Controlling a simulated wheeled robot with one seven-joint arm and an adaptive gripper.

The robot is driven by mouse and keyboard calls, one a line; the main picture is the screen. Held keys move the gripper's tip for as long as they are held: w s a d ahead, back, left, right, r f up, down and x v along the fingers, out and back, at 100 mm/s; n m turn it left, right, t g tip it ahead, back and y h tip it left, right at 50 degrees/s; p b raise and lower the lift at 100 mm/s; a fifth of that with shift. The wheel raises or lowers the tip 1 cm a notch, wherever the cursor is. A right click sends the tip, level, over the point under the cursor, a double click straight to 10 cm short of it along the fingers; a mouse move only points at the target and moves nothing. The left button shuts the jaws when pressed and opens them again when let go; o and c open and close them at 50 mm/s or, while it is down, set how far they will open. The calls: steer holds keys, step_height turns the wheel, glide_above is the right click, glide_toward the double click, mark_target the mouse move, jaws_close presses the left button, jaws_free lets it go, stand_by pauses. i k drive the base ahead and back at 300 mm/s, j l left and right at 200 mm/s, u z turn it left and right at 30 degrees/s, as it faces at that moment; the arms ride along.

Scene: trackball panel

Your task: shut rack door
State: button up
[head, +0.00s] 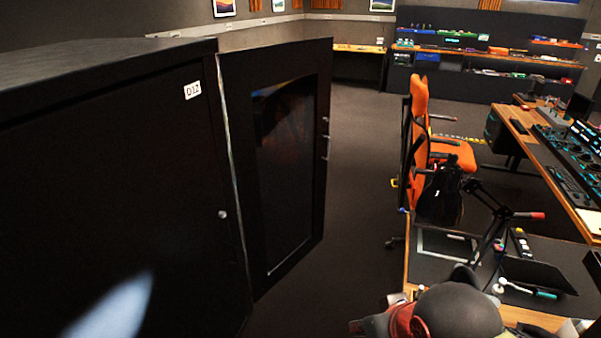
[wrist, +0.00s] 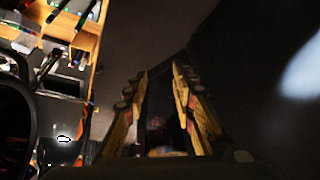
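The black rack (head: 110,180) stands at the left in the head view, with a white label on its side. Its door (head: 320,185) is open and swung out from the rack's edge, with a dark glass pane (head: 288,170) and a small handle (head: 326,140) on its free edge. My gripper (wrist: 161,72) shows in the wrist view with two yellowish fingers apart. A dark surface lies between and beyond the fingers; I cannot tell whether it is the door. No contact with the door is visible. The fingers are not clearly seen in the head view.
An orange chair (head: 420,120) stands right of the door, with dark open floor (head: 365,120) between them. A cluttered wooden desk (head: 545,165) runs along the right. Shelves with equipment (head: 490,60) stand at the back.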

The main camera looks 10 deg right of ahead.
mark_target(292, 141)
steer(key=i+j+z, duration=0.1)
steer(key=i+j, duration=0.55)
steer(key=i+l+z, duration=0.1)
steer(key=i, duration=0.7)
steer(key=i+l+z, duration=0.1)
steer(key=i, duration=0.7)
steer(key=i+l, duration=0.35)
steer(key=i+l+z, duration=0.1)
steer(key=i+l, duration=0.25)
steer(key=i, duration=0.2)
